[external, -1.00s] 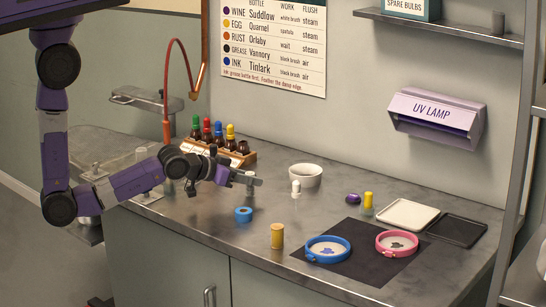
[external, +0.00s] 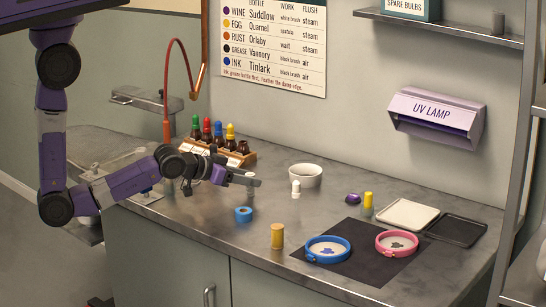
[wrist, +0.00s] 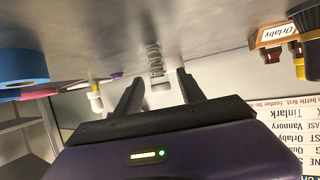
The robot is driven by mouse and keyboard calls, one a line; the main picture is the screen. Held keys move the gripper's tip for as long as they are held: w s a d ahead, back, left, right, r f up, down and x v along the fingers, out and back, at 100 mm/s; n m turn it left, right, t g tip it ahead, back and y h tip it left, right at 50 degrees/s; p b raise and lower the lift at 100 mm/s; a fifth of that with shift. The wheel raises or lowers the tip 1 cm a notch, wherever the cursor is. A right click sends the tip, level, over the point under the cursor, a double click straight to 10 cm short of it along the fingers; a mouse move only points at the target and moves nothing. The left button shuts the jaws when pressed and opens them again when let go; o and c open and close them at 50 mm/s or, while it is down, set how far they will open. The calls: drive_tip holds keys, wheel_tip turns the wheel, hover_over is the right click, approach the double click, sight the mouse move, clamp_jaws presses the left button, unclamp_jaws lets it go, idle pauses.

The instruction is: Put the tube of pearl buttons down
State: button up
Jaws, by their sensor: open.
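The tube of pearl buttons (wrist: 154,58) is a clear, ridged-looking tube with a pale end. In the upside-down wrist view it stands on the grey counter, just beyond and between my fingertips. In the external view my gripper (external: 250,181) partly hides the tube, and only a small piece of it shows at the fingertips. My gripper is open in the wrist view (wrist: 160,82), with a finger on each side and a gap between them. It reaches low and level over the counter.
Bare counter (external: 200,213) lies in front.

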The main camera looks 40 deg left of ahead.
drive_tip(key=v, duration=1)
drive_tip(key=shift+s+b, duration=0.1)
drive_tip(key=shift+b, duration=0.25)
drive_tip(key=shift+s+r, duration=0.2)
drive_tip(key=shift+s, duration=0.05)
